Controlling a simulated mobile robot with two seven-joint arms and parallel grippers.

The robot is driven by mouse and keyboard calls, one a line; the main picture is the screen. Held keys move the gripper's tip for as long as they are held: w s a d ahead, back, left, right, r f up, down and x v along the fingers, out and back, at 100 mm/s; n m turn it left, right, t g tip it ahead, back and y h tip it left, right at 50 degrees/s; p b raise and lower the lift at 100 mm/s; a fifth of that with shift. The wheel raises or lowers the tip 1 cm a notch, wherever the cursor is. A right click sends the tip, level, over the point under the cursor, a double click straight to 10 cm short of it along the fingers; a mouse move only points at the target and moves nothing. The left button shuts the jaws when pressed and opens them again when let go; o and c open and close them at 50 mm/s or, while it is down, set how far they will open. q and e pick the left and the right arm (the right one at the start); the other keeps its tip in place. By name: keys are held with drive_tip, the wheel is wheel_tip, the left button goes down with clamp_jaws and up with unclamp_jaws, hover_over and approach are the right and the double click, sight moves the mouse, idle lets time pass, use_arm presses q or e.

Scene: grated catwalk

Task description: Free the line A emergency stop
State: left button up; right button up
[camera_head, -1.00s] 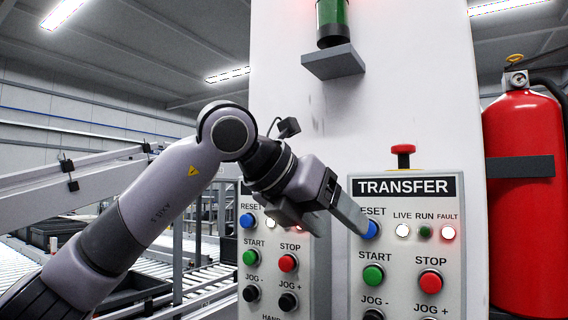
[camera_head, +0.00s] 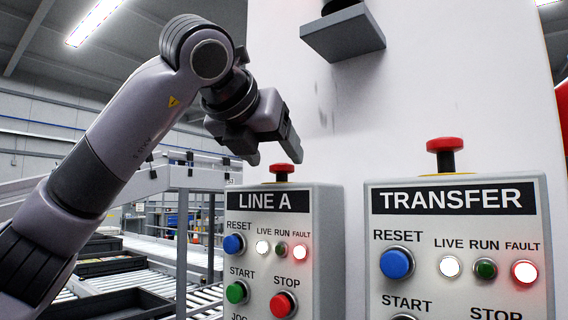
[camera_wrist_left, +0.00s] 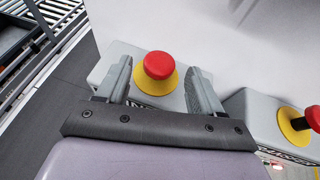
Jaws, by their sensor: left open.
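The line A emergency stop (camera_head: 282,171) is a red mushroom button on top of the LINE A box (camera_head: 335,215). In the left wrist view the red button (camera_wrist_left: 158,66) stands on a yellow collar, between the fingertips and slightly beyond them. My left gripper (camera_head: 275,158) is just above the button, pointing down. It also shows in the left wrist view (camera_wrist_left: 160,82), open and empty, one finger on each side of the button. I cannot tell whether a finger touches it. On the LINE A panel the FAULT lamp (camera_head: 299,252) glows red and the LIVE lamp (camera_head: 262,247) is lit white. My right gripper is out of view.
The TRANSFER box (camera_head: 460,183) stands to the right with its own red emergency stop (camera_head: 444,145). A white wall (camera_head: 400,110) rises behind both boxes, with a grey bracket (camera_head: 342,34) above. A roller conveyor with dark trays (camera_head: 110,263) lies to the left.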

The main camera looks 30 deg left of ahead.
sight(282, 165)
use_arm(q)
drive_tip(key=shift+p+x, duration=0.35)
drive_tip(key=shift+x, duration=2)
drive_tip(key=c, duration=1)
drive_tip(key=shift+o, duration=0.3)
drive_tip(key=shift+r+p, duration=0.55)
drive_tip(key=shift+r, duration=0.35)
drive_tip(key=o, duration=0.8)
drive_tip(key=shift+o, duration=0.7)
drive_tip(key=shift+s, duration=0.1)
